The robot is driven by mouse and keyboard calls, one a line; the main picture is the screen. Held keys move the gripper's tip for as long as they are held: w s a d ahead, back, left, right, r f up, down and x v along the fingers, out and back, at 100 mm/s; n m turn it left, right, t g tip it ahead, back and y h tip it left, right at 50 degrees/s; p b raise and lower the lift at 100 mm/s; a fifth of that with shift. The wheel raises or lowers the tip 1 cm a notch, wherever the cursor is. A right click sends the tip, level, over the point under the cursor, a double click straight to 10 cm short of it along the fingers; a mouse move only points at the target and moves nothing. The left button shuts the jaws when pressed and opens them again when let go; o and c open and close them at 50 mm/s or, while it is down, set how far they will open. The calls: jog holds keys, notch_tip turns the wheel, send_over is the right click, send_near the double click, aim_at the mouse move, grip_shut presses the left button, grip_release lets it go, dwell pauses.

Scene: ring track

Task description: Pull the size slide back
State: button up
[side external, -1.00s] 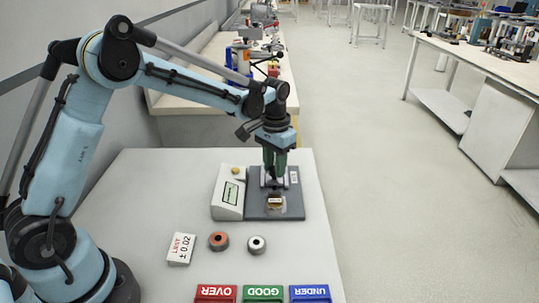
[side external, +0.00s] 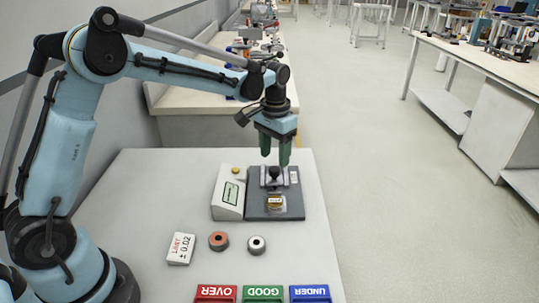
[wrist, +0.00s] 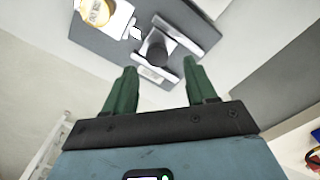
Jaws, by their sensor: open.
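The size slide, with its upright black knob (side external: 274,175), stands at the back of the dark gauge plate (side external: 288,210). In the wrist view the black knob (wrist: 155,48) sits between two pale rails, beyond the fingertips. A brass-coloured ring part (side external: 275,201) sits on the plate in front of the slide; it also shows in the wrist view (wrist: 96,12). My gripper (side external: 275,163) is open and empty, with its green fingers apart, above and around the line of the knob. I cannot tell any contact with it.
A white readout box (side external: 229,193) stands left of the plate. Red (side external: 216,293), green (side external: 263,293) and blue (side external: 310,293) bins line the front edge.

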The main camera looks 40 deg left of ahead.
aim_at(273, 169)
notch_tip(273, 169, up, 9)
jog(key=shift+f, duration=0.2)
dwell(0.4)
jog(key=s+f+t, duration=0.1)
jog(key=s+t, duration=0.2)
jog(key=s, duration=0.6)
jog(key=s+d+f+t, duration=0.1)
jog(key=s+t, duration=0.3)
jog(key=s, duration=0.5)
jog(key=shift+s+d+f, duration=0.2)
jog(key=shift+f, duration=0.1)
